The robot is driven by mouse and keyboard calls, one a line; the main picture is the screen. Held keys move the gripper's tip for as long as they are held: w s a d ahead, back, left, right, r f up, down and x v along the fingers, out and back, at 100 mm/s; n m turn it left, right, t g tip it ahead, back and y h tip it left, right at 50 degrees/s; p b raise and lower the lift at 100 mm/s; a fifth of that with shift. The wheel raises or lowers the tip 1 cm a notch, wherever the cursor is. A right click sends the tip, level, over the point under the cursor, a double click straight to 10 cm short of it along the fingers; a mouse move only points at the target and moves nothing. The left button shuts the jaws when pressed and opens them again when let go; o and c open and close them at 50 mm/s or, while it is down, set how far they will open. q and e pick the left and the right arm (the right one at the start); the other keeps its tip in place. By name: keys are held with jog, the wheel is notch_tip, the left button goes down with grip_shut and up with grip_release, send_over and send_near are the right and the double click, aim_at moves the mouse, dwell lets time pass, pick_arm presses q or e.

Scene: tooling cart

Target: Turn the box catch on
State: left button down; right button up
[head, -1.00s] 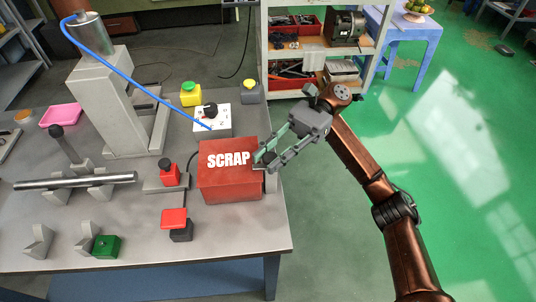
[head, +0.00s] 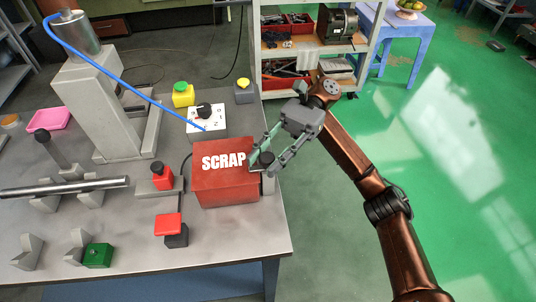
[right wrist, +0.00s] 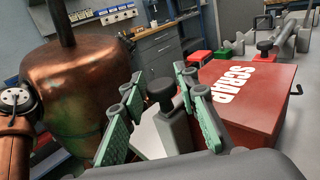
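The red box lettered SCRAP (head: 226,187) stands on the bench's right end with its lid down. The catch (head: 266,158) is a dark round knob at the box's right side. It shows larger in the right wrist view (right wrist: 160,90), on a grey upright piece. My right gripper (head: 262,157) is at the catch with its green-padded fingers apart. In the right wrist view the fingers (right wrist: 160,112) stand on either side of the knob, with visible gaps; contact cannot be seen. My left gripper is not in view.
On the bench (head: 215,235) are a white switch box (head: 207,126), a red button block (head: 162,177), a red-and-black block (head: 170,227) and a metal bar (head: 65,187). A shelf cart (head: 290,52) stands behind. Green floor is open at right.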

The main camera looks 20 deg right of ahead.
jog(key=o, duration=0.3)
jog(key=shift+r, duration=0.1)
jog(key=v, duration=0.7)
jog(key=shift+w+d, duration=0.15)
jog(key=shift+d, duration=0.1)
